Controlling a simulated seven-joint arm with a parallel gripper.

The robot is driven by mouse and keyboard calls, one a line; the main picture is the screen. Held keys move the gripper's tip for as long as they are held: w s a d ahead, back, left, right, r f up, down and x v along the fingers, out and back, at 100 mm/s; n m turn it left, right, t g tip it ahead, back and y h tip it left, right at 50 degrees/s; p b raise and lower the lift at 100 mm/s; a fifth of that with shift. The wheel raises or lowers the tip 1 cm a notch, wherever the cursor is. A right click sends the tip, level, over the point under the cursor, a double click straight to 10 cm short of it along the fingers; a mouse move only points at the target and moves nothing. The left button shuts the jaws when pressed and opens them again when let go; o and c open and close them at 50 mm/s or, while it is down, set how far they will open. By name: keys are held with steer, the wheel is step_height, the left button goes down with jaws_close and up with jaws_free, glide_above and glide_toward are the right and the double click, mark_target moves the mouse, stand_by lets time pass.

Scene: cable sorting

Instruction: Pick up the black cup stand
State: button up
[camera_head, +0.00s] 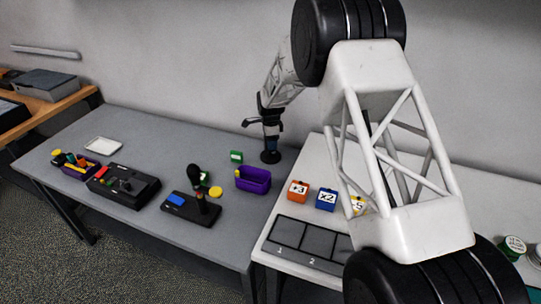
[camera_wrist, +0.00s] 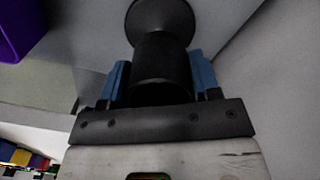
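The black cup stand (camera_head: 270,157) is at the back right of the grey table, near the wall, directly below my gripper (camera_head: 270,125). In the wrist view the stand (camera_wrist: 162,60) shows a flared round end, a narrower neck and a wider cylindrical body. My gripper (camera_wrist: 162,80) has its two blue fingers on either side of that body, apparently touching it on both sides. The stand looks upright. I cannot tell whether its base touches the table.
A purple bin (camera_head: 253,184) and a green block (camera_head: 236,156) stand close by on the left. The white table (camera_head: 313,160) with numbered blocks adjoins on the right. The wall is close behind.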

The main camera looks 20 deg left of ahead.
jaws_close()
steer(key=shift+r, duration=0.1)
step_height(320, 180, up, 10)
stand_by(0.9)
stand_by(0.4)
